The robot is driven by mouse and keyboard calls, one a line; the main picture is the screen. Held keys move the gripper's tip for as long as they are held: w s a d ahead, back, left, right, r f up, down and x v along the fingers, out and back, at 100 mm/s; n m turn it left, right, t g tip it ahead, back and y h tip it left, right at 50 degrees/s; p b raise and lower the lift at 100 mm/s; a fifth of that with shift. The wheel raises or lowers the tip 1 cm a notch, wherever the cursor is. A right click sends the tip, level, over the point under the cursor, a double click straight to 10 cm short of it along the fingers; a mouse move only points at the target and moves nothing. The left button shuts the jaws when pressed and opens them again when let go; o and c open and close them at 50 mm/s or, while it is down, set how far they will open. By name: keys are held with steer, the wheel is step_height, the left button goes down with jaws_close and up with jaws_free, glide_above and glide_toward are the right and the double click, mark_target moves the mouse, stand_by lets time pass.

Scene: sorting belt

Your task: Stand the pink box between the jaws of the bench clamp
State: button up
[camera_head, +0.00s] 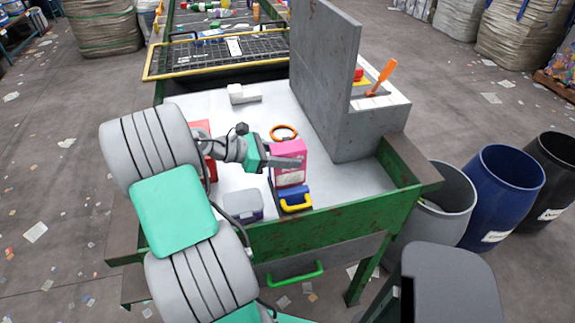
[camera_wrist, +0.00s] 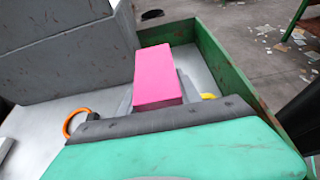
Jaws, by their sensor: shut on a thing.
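The pink box (camera_head: 291,173) is upright at the front right of the white bench top. Its pink top (camera_wrist: 158,76) shows in the wrist view. My gripper (camera_head: 286,162) reaches it from the left and is shut on it; a grey finger shows on each side of the box in the wrist view (camera_wrist: 158,92). I cannot tell whether the box's base touches the bench.
A blue thing with a yellow handle (camera_head: 295,199) is close in front of the box. A grey-lidded container (camera_head: 243,204) is left of it. An orange ring (camera_head: 284,132) lies behind. A tall grey wall (camera_head: 323,75) and green bench rim (camera_head: 340,222) bound the right and front.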

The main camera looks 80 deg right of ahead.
steer(key=shift+w+d+f, duration=0.15)
steer(key=shift+d+f, duration=0.1)
steer(key=shift+f, duration=0.85)
steer(key=shift+w+d+f, duration=0.1)
steer(key=shift+d+f, duration=0.1)
steer(key=shift+f, duration=0.85)
steer(key=shift+f, duration=0.1)
steer(key=o, duration=1.3)
